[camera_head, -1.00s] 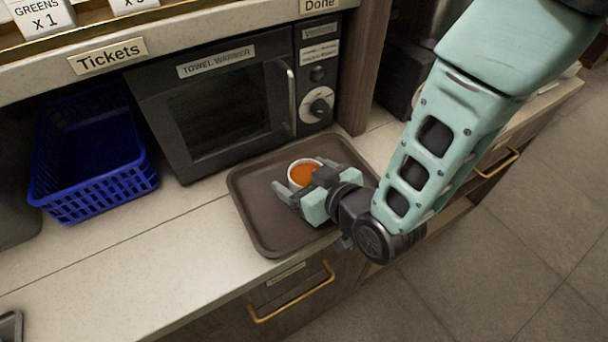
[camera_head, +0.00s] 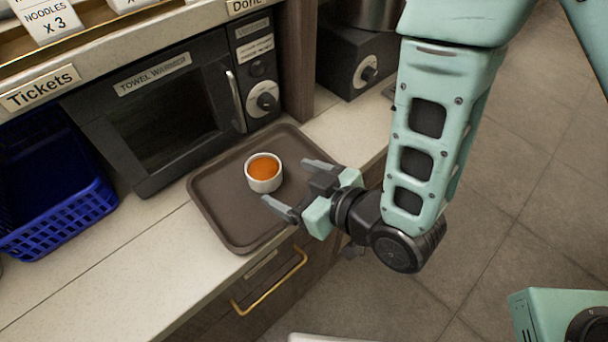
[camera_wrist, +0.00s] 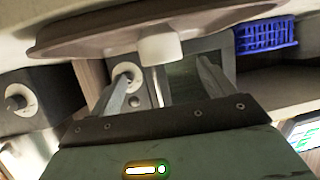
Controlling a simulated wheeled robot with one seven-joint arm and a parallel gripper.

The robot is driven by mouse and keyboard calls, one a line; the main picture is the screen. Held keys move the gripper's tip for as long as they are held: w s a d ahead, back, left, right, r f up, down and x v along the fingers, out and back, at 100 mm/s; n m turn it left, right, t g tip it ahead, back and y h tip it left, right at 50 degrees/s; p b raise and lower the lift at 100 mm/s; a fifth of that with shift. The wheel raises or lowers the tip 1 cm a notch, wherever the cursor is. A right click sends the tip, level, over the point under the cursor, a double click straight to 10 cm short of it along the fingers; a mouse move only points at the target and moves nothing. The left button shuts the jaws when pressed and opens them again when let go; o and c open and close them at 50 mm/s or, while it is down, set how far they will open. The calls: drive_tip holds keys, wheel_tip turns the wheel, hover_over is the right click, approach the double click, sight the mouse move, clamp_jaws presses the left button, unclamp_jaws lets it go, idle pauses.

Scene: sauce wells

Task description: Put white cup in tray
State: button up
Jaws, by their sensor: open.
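The white cup (camera_head: 264,176), filled with orange sauce, stands upright on the dark brown tray (camera_head: 222,214) on the counter. In the wrist view the cup (camera_wrist: 160,46) shows ahead of the fingers, with the tray (camera_wrist: 90,36) behind it. My gripper (camera_head: 291,188) is open and empty, to the right of the cup and apart from it, over the tray's right edge. Its two fingers point toward the cup, and they also frame the gap in the wrist view (camera_wrist: 167,80).
A towel warmer (camera_head: 160,125) stands behind the tray. A blue basket (camera_head: 60,215) is at the left on the counter. A drawer with a gold handle (camera_head: 270,285) is below the counter's front edge.

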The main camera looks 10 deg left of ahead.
drive_tip(key=shift+p+v, duration=0.85)
drive_tip(key=shift+p, duration=1.2)
drive_tip(key=shift+s+d+r+p, duration=0.1)
drive_tip(key=shift+d+r+p, duration=0.05)
drive_tip(key=shift+p, duration=0.35)
drive_tip(key=shift+r, duration=0.1)
drive_tip(key=w+d+r+m+g+h, duration=0.25)
drive_tip(key=d+r+h, duration=0.25)
drive_tip(key=r, duration=0.3)
drive_tip(key=s+d+r+g+h, duration=0.5)
drive_tip(key=s+d+r, duration=0.4)
drive_tip(key=d, duration=0.4)
drive_tip(key=shift+s+r+m+h, duration=0.3)
drive_tip(key=shift+r+m, duration=0.1)
drive_tip(key=shift+m, duration=0.05)
